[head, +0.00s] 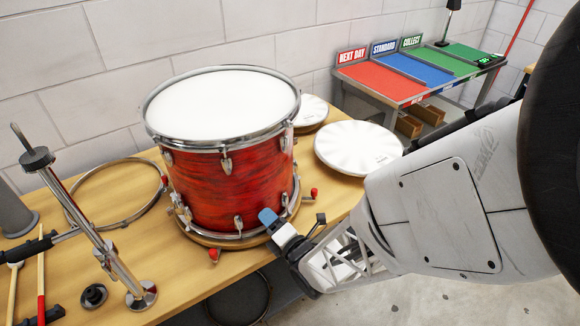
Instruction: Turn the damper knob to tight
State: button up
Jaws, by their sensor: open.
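A red drum (230,190) with a white head and chrome hoops stands upright on the wooden bench. Chrome lugs ring its shell, and a small chrome fitting (181,207) sits low on its left side. I cannot make out a damper knob or its setting; the fitting is too small to identify. My gripper (294,219) is at the drum's lower right front, near the bench's front edge. One fingertip has a blue pad close to the lower hoop; whether it touches is unclear. The fingers are apart with nothing seen between them. My arm hides part of the bench at right.
Small red-tipped pieces (214,255) surround the drum's base. A metal stand (104,245) and drumsticks (41,285) are at far left. A side table (420,75) has red, blue and green areas.

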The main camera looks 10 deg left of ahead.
dwell(0.3)
jog(key=c, duration=0.6)
jog(key=shift+c, duration=0.2)
